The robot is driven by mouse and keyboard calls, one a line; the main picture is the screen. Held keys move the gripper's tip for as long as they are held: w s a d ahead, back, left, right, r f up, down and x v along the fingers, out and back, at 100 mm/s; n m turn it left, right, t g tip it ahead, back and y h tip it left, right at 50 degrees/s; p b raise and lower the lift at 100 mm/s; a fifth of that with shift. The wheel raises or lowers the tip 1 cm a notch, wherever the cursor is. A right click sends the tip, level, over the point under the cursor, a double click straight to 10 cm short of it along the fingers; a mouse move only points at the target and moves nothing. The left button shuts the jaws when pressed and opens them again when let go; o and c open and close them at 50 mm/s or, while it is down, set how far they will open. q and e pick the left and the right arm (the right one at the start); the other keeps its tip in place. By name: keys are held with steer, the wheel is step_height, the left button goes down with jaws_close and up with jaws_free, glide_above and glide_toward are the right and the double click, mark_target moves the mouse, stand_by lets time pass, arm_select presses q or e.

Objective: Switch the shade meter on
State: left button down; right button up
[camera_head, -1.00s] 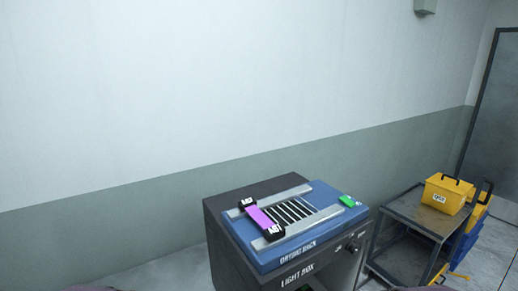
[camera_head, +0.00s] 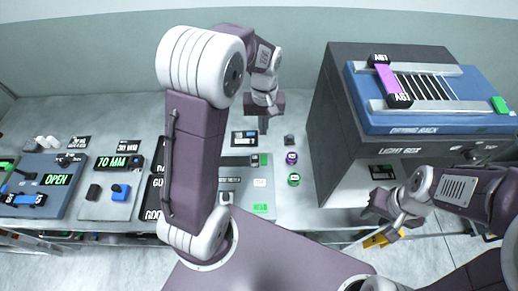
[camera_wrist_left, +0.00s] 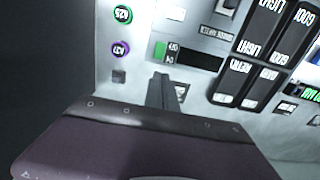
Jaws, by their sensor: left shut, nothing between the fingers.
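A flat grey device with a green key and a dark strip (camera_head: 240,160) lies on the bench near the middle of the head view. It may be the shade meter, but its label is too small to read surely. In the left wrist view its green key (camera_wrist_left: 160,50) and dark strip (camera_wrist_left: 198,60) show upside down. My left gripper (camera_head: 264,126) is shut and empty, pointing down just behind and right of this device. In the left wrist view its fingers (camera_wrist_left: 161,88) are beside the green key; contact cannot be told. My right gripper (camera_head: 380,218) looks open and empty, in front of the light box.
The dark light box (camera_head: 345,125) with a blue drying rack (camera_head: 440,119) stands to the right. A purple-topped pot (camera_head: 291,158) and a green-topped pot (camera_head: 294,179) stand between it and the device. Panels, including one reading 70 MM (camera_head: 119,162), fill the left bench.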

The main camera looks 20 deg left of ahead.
mark_target(263, 157)
arm_select(q)
step_height(263, 157, down, 13)
steer(key=shift+s+d+f+p, duration=0.15)
steer(key=shift+f+p, duration=0.05)
steer(key=shift+p, duration=0.35)
steer(key=shift+f, duration=0.2)
arm_select(e)
steer(key=shift+s+d+r, duration=0.15)
steer(key=shift+s+r, duration=0.1)
steer(key=shift+r, duration=0.35)
